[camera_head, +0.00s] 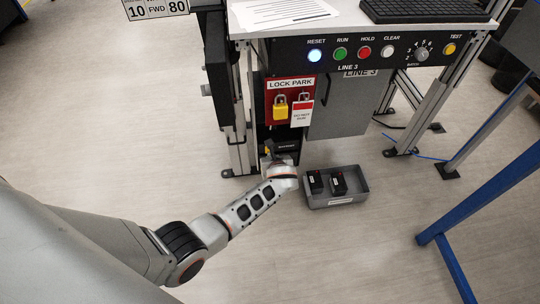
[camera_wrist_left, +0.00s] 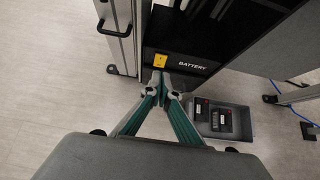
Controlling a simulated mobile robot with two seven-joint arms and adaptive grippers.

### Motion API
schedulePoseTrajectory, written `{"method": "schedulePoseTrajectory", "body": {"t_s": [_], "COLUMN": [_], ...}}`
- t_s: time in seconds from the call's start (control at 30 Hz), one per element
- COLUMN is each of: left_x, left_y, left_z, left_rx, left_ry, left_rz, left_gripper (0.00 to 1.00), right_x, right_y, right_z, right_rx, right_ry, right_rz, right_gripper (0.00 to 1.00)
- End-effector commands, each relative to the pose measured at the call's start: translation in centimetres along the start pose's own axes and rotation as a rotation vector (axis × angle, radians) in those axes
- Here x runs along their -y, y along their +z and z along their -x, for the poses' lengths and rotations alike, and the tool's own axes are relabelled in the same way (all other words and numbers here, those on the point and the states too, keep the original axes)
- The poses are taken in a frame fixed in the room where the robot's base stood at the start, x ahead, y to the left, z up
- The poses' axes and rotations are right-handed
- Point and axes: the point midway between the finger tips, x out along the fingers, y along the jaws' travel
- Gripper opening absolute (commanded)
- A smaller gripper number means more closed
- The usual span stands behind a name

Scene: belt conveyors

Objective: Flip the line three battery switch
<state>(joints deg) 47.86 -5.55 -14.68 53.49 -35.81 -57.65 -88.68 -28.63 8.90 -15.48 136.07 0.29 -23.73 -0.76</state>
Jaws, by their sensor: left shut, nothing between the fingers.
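The line three battery unit is a black housing labelled BATTERY (camera_wrist_left: 195,65), low under the LINE 3 panel. A small yellow mark (camera_wrist_left: 167,58) is at the left of its label; I cannot tell whether it is the switch itself. In the head view the housing (camera_head: 287,145) is partly covered by my left arm. My left gripper (camera_wrist_left: 160,82) is shut and empty, with its fingertips just in front of the housing, just below the yellow mark in the picture; contact cannot be told. It also shows small in the head view (camera_head: 268,150). My right gripper is out of view.
A grey tray (camera_head: 352,201) with two black battery packs (camera_head: 338,183) lies on the floor right of my gripper. A red LOCK PARK board (camera_head: 271,101) with padlocks and a grey cabinet (camera_head: 340,112) are above. Frame legs (camera_head: 240,140) stand close left. Floor at left is clear.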

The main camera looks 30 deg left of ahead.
Motion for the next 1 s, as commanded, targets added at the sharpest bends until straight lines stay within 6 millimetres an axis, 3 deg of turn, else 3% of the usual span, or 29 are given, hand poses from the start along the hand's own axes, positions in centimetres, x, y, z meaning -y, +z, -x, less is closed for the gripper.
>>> {"method": "schedulePoseTrajectory", "body": {"t_s": [0.03, 0.33, 1.0], "left_x": [0.6, 0.3, 0.1], "left_y": [2.7, 2.6, 1.9], "left_z": [1.9, 6.1, 6.7], "left_rx": [0.022, 0.012, 0.003], "left_ry": [-0.011, -0.005, -0.001], "left_rz": [0.012, 0.007, 0.003], "left_gripper": [0.00, 0.00, 0.00], "right_x": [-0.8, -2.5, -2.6], "right_y": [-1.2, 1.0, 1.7], "right_z": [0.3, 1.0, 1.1], "right_rx": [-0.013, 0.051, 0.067], "right_ry": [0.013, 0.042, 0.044], "right_rz": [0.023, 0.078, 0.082], "right_gripper": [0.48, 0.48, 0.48]}}
